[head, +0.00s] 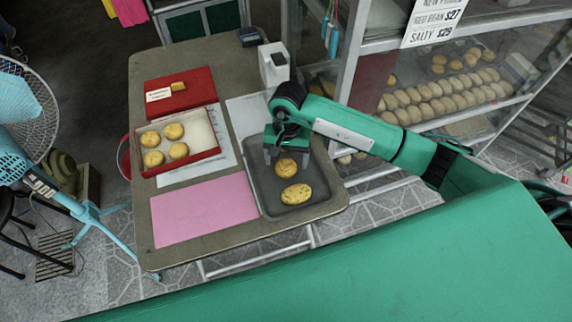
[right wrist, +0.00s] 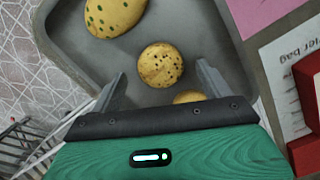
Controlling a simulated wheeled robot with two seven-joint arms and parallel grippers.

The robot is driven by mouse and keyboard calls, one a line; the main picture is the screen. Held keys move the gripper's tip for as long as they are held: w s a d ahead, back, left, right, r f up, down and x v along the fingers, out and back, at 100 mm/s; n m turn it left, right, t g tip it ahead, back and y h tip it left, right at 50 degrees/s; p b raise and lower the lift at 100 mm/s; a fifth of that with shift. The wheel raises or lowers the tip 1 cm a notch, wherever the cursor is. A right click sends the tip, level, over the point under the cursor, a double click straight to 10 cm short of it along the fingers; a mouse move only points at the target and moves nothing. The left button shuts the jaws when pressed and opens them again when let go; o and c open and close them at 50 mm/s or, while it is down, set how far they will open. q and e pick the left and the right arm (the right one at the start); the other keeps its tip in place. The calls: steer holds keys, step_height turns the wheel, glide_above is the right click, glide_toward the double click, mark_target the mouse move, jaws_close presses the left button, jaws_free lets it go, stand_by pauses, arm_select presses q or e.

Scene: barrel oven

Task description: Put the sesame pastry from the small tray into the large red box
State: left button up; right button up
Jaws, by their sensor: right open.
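The small grey tray (head: 262,203) lies near the table's right edge. On it are a round pastry with dark specks (head: 285,168), which looks like the sesame pastry, and a larger oval pastry with green spots (head: 296,194). My right gripper (head: 286,152) is open above the tray's far part. In the right wrist view the speckled round pastry (right wrist: 160,65) shows just beyond and between the fingertips (right wrist: 161,80), and nothing is held. A third pastry (right wrist: 190,97) is mostly hidden by the gripper body. The large red box (head: 142,161) is open at left, with several round pastries inside. My left gripper is out of view.
The box's red lid (head: 196,90) lies behind it. A pink sheet (head: 204,210) covers the front left of the table. A white device (head: 273,64) stands behind the tray. A glass display cabinet (head: 360,60) stands close on the right.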

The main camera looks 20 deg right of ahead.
steer(key=shift+s+a+f, duration=0.1)
steer(key=shift+f, duration=0.95)
steer(key=c, duration=1)
steer(key=shift+c, duration=0.4)
steer(key=shift+r, duration=0.15)
